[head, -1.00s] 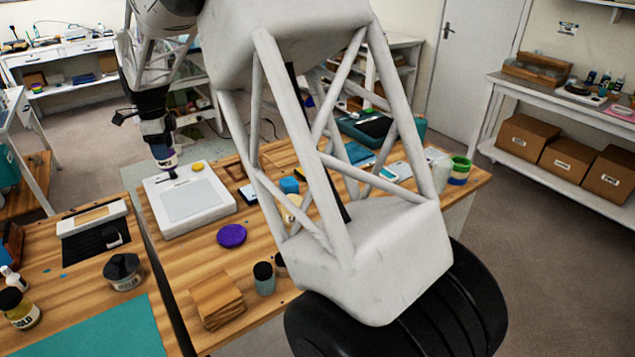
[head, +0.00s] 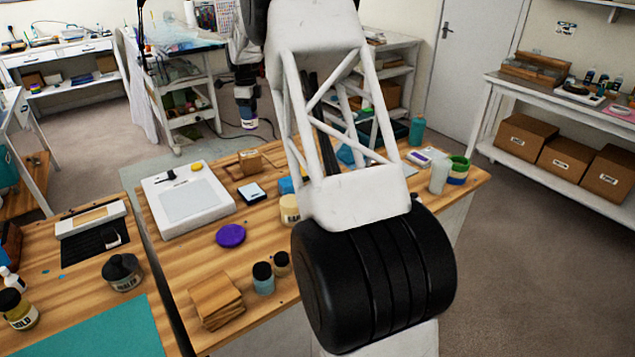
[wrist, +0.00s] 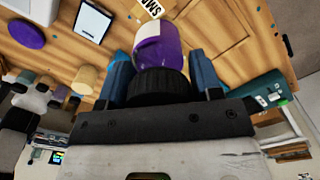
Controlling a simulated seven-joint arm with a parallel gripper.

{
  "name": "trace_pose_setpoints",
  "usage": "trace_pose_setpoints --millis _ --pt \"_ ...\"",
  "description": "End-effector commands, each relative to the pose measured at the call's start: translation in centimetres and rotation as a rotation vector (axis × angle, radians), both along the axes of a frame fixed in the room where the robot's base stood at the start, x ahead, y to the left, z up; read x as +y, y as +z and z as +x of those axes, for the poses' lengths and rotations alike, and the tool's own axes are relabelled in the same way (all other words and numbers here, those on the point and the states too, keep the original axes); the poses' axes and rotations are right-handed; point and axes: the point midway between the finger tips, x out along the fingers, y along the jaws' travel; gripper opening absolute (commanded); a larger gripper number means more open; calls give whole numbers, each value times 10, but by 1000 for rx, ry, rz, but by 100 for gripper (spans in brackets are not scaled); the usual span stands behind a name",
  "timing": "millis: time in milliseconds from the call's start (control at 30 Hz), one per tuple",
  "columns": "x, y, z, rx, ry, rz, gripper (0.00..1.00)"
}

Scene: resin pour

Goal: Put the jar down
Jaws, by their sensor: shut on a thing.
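The jar (head: 249,119) has purple contents and a pale label band in the head view, where it hangs from my gripper (head: 247,98). In the wrist view the purple jar (wrist: 158,43) shows with its black lid between the blue fingers of my gripper (wrist: 161,75). The fingers are shut on the jar. It appears to be in the air over the far side of the wooden table (head: 205,262), with no contact visible below it.
A white scale-like plate (head: 188,201) lies left of the jar. A small brown box (head: 250,162), a dark-framed pad (head: 251,192), a blue block (head: 287,186) and a cream jar (head: 290,209) stand nearby. A purple disc (head: 230,236) lies nearer. Bare wood shows between them.

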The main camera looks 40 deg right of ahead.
Motion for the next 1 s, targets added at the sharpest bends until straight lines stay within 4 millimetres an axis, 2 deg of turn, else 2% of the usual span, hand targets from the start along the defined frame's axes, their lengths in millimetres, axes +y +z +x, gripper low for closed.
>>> trace_pose_setpoints --millis 33,200,467,500,700,1000 --pt "-20 -2 2 0 -17 0 34" --pt "-71 -6 6 0 -59 0 34" --pt "-124 -10 6 0 -100 0 34" --pt "-120 -22 6 3 -97 1 34" --pt "-119 -49 5 1 -96 1 34" --pt "-118 -60 6 -1 -96 -1 34"
